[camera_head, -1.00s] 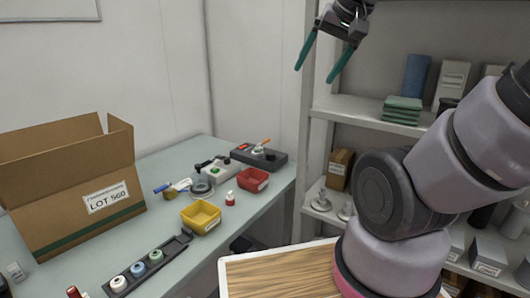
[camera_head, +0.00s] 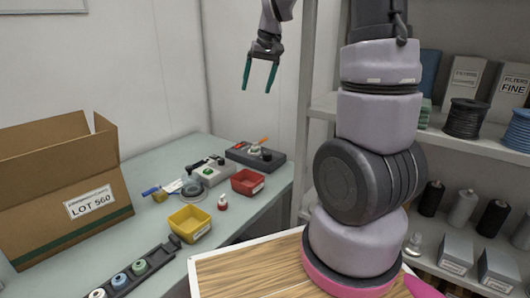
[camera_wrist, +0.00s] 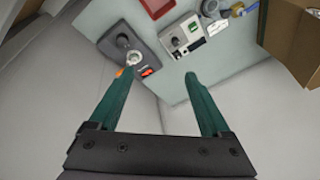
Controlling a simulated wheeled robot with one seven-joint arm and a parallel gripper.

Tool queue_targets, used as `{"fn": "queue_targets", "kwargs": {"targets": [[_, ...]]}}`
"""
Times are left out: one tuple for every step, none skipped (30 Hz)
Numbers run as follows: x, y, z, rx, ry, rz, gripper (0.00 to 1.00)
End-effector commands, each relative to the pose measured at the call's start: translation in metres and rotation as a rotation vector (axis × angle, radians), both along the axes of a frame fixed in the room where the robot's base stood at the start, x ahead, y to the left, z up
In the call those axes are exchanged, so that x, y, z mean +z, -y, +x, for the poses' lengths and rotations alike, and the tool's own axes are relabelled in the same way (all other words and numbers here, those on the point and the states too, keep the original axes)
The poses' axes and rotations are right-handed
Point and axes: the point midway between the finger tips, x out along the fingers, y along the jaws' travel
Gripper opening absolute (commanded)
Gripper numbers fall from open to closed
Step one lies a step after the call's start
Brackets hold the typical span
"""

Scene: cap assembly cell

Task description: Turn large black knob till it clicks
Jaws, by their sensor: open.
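A dark control box (camera_head: 238,153) stands at the far right end of the workbench. It carries a black knob (camera_head: 267,153), a small metal fitting and an orange-tipped lever. The black knob also shows in the wrist view (camera_wrist: 123,41), with a red switch near it. A grey box beside it has another dark knob (camera_wrist: 178,42); I cannot tell for certain which knob is larger. My gripper (camera_head: 258,88) is open and empty, its green fingers pointing down above the dark box. In the wrist view my gripper (camera_wrist: 159,75) touches nothing.
On the bench (camera_head: 158,224) are a red bin (camera_head: 247,182), a yellow bin (camera_head: 189,224), a small red-and-white bottle (camera_head: 222,202) and a rack of spools. A cardboard box (camera_head: 60,190) stands at left. Shelves are at right. The air around my gripper is clear.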

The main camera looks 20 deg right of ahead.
Motion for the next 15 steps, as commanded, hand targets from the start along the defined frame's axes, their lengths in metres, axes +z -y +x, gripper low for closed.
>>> {"fn": "queue_targets", "kwargs": {"targets": [[-0.011,0.004,0.009,0.003,-0.020,-0.009,0.81],[-0.017,0.007,0.014,0.004,-0.030,-0.014,0.81],[-0.027,0.011,0.022,0.009,-0.044,-0.022,0.81],[-0.035,0.014,0.027,0.013,-0.056,-0.029,0.81],[-0.043,0.017,0.033,0.015,-0.069,-0.037,0.81],[-0.056,0.023,0.041,0.021,-0.088,-0.049,0.81],[-0.066,0.026,0.048,0.026,-0.103,-0.058,0.81],[-0.076,0.031,0.054,0.031,-0.118,-0.067,0.81],[-0.091,0.037,0.062,0.038,-0.139,-0.081,0.81],[-0.102,0.041,0.067,0.045,-0.154,-0.092,0.81],[-0.113,0.046,0.072,0.049,-0.169,-0.103,0.81],[-0.128,0.052,0.079,0.058,-0.188,-0.117,0.81],[-0.138,0.056,0.083,0.065,-0.201,-0.127,0.81],[-0.147,0.060,0.086,0.070,-0.213,-0.137,0.81],[-0.158,0.065,0.090,0.079,-0.227,-0.148,0.81]]}}
